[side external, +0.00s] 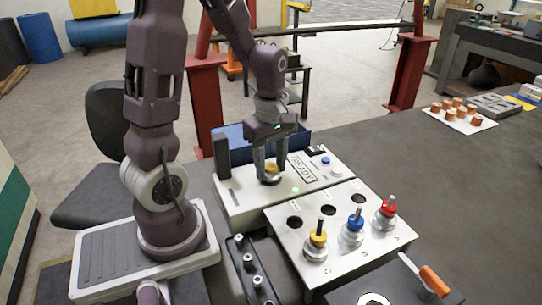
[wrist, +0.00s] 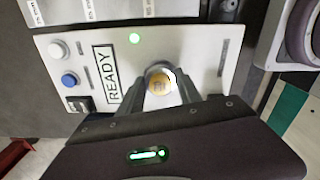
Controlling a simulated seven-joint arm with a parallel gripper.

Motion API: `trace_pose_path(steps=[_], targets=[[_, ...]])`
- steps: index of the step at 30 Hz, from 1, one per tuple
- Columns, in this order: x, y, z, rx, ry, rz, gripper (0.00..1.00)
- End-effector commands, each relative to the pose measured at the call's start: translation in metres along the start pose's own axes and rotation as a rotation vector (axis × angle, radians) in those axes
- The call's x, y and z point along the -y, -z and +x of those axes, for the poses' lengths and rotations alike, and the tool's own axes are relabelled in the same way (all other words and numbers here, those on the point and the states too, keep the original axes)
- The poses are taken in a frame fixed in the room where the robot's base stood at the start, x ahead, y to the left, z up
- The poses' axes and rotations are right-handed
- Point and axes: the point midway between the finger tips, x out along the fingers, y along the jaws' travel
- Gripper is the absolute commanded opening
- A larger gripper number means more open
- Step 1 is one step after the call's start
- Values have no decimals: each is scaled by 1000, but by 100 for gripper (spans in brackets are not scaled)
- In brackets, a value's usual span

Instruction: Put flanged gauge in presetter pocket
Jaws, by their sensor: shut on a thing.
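My gripper (side external: 270,176) is over the white presetter box (side external: 238,200), with its fingers shut on a small yellow-topped piece (side external: 271,167), likely the flanged gauge. In the wrist view the piece's round yellow top (wrist: 158,84) sits between the fingertips, with a pale rim at one side. The presetter (wrist: 60,75) also shows there, with its READY panel (wrist: 106,73) and a lit green lamp (wrist: 135,38). The pocket is hidden by the gripper and piece, so I cannot tell how deep the piece sits.
A light metal plate (side external: 280,240) in front holds yellow (side external: 316,241), blue (side external: 353,227) and red (side external: 386,212) topped tools below a row of dark holes. An orange-handled tool (side external: 434,282) lies at the front right.

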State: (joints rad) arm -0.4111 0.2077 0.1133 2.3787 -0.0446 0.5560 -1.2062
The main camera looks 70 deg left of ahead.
Motion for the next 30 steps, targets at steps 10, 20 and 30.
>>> trace_pose_path(steps=[10,20,30], targets=[[0,0,3,0,0,0,0],[0,0,3,0,0,0,67],[-2,0,-44,-2,-7,2,67]])
